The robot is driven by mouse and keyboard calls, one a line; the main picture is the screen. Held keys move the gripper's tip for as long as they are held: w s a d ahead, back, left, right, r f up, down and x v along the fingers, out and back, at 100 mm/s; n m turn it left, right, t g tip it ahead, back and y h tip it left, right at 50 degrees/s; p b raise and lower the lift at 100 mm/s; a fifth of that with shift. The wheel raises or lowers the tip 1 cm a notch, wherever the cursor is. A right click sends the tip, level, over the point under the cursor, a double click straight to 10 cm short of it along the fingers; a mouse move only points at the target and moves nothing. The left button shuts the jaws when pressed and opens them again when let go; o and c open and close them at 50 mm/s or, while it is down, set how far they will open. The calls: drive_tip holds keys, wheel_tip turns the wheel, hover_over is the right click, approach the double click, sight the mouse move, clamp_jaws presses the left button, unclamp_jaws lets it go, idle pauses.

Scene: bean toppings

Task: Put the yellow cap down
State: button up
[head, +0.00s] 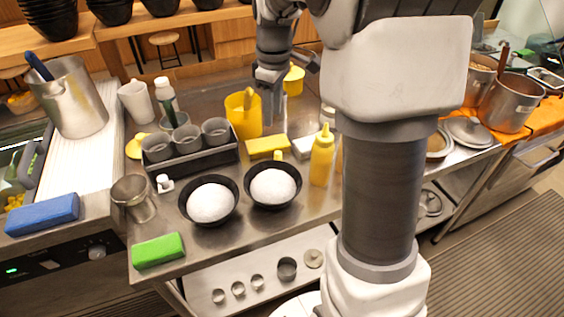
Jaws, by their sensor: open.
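A flat round yellow piece (133,148), which may be the yellow cap, lies at the left end of the steel counter (205,258), partly hidden behind the dark caddy. A short yellow container (293,80) stands at the back, just right of my gripper. I cannot tell which of the two is the cap. My gripper (272,100) points down over the back of the counter, beside a tall yellow cup (241,122). It is open, and I see nothing held in it. Its fingertips are small and dark.
The caddy with grey cups (190,157), two bowls of white contents (212,200) (273,186), a yellow squeeze bottle (321,160) and a yellow block (266,146) crowd the counter. A green sponge (158,250) lies at the front left. Pots (508,103) stand right.

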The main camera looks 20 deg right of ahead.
drive_tip(key=s+a+r+m+t+p, duration=0.1)
drive_tip(key=s+a+r+m, duration=0.1)
drive_tip(key=s, duration=0.5)
drive_tip(key=s+a+r+m+t, duration=0.2)
drive_tip(key=s+a+r+m, duration=0.1)
drive_tip(key=s, duration=0.5)
drive_tip(key=s+a+r+m+t+p, duration=0.1)
drive_tip(key=s+a+r+m, duration=0.1)
drive_tip(key=s, duration=0.6)
drive_tip(key=shift+s+a+r+m+p, duration=0.15)
drive_tip(key=shift+a+r+m+p, duration=0.15)
drive_tip(key=shift+r+m, duration=0.4)
drive_tip(key=shift+f, duration=0.1)
drive_tip(key=shift+d, duration=0.15)
